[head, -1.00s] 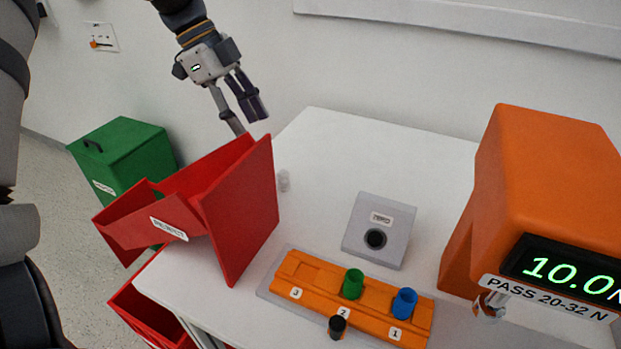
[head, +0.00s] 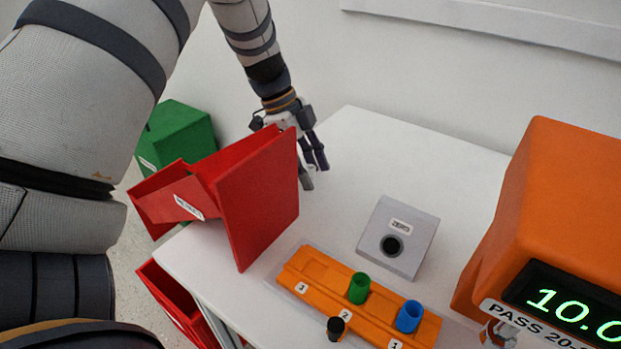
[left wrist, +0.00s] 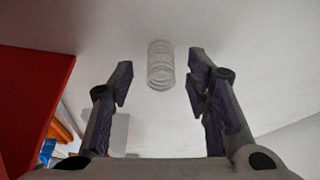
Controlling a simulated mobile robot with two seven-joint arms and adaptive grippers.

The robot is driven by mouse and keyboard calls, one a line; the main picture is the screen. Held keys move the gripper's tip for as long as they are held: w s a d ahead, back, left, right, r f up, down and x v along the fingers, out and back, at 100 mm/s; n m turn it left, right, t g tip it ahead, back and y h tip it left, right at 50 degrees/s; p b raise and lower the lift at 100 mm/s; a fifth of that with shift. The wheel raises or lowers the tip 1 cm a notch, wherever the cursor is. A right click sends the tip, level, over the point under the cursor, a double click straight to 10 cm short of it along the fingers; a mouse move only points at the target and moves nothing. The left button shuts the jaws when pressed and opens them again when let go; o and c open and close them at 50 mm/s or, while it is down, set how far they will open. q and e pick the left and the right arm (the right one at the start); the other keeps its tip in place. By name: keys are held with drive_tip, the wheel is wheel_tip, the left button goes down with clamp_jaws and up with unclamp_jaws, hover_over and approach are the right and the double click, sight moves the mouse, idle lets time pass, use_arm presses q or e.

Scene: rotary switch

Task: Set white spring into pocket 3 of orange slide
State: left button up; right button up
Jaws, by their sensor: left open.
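The white spring (left wrist: 160,66) stands on the white table in the left wrist view, beyond and between my open fingertips, touching neither. In the head view I cannot make it out around the gripper. My left gripper (head: 312,170) is open and empty, low over the table behind the red chute; it also shows in the left wrist view (left wrist: 161,85). The orange slide (head: 318,270) lies at the table's front. Its pocket 3 (head: 312,266) at the left end is empty. A green cylinder (head: 359,288) sits in pocket 2 and a blue one (head: 409,316) in pocket 1.
The tall red reject chute (head: 262,205) stands between my left gripper and the slide. A grey box (head: 399,232) with a black button stands behind the slide. An orange tester (head: 570,210) fills the right. A black knob (head: 336,328) is at the slide's front.

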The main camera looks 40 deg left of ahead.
use_arm(q)
clamp_jaws()
